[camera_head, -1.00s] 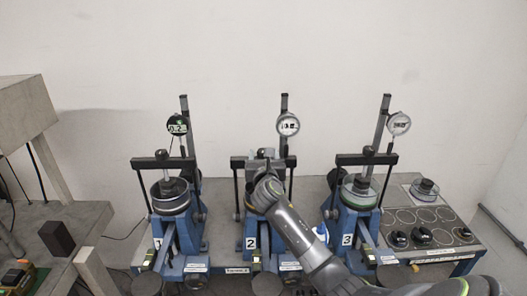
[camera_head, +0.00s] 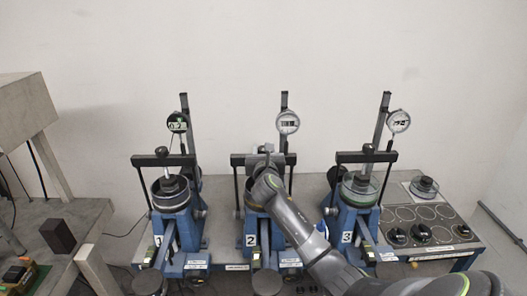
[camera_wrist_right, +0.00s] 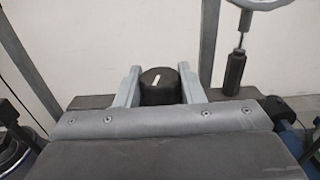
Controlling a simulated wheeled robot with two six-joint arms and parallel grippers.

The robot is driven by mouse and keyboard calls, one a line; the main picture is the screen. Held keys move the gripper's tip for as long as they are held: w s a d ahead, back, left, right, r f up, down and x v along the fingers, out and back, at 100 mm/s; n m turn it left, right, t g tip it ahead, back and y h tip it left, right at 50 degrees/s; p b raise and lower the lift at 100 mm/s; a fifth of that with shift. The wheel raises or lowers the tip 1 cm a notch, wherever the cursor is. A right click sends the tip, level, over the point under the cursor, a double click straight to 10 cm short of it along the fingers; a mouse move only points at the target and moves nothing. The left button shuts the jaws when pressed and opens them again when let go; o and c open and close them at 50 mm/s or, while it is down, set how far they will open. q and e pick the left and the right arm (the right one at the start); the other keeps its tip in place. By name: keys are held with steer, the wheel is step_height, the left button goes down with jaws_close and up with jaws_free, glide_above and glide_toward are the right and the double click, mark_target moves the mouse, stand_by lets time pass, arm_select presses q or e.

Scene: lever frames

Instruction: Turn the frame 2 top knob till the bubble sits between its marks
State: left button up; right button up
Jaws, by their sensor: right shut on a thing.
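Frame 2 (camera_head: 251,240) is the middle blue lever frame, with a "2" plate on its front. Its top knob (camera_wrist_right: 160,86) is black with a white line mark, seen in the right wrist view. My right gripper (camera_wrist_right: 158,88) has a grey finger on each side of the knob and is shut on it. In the head view the right gripper (camera_head: 265,163) and its arm cover the knob and part of the frame. The round gauge (camera_head: 287,122) stands above frame 2; its bubble and marks are too small to read. My left gripper is not in view.
Frame 1 (camera_head: 172,192) stands to the left with a dark gauge (camera_head: 178,123). Frame 3 (camera_head: 359,190) stands to the right with a gauge (camera_head: 399,121). A panel with black knobs (camera_head: 422,234) is at the far right. Uprights and crossbars stand close around my right gripper.

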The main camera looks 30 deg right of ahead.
steer(key=shift+n+t+y, duration=0.4)
steer(key=shift+n+y, duration=0.1)
steer(key=shift+y, duration=0.2)
steer(key=shift+d+n+t+y, duration=0.1)
steer(key=shift+n+t+y, duration=0.3)
steer(key=shift+n+y, duration=0.9)
steer(key=shift+y, duration=0.6)
steer(key=n+y+b, duration=0.1)
steer(key=y+b, duration=0.1)
steer(key=shift+f+n+t+y+b, duration=0.15)
steer(key=shift+n+t+y+b, duration=0.15)
steer(key=shift+t+b, duration=0.1)
steer(key=shift+n+y+b, duration=0.4)
steer(key=shift+y+b, duration=0.2)
steer(key=shift+b, duration=0.35)
steer(key=o, duration=1)
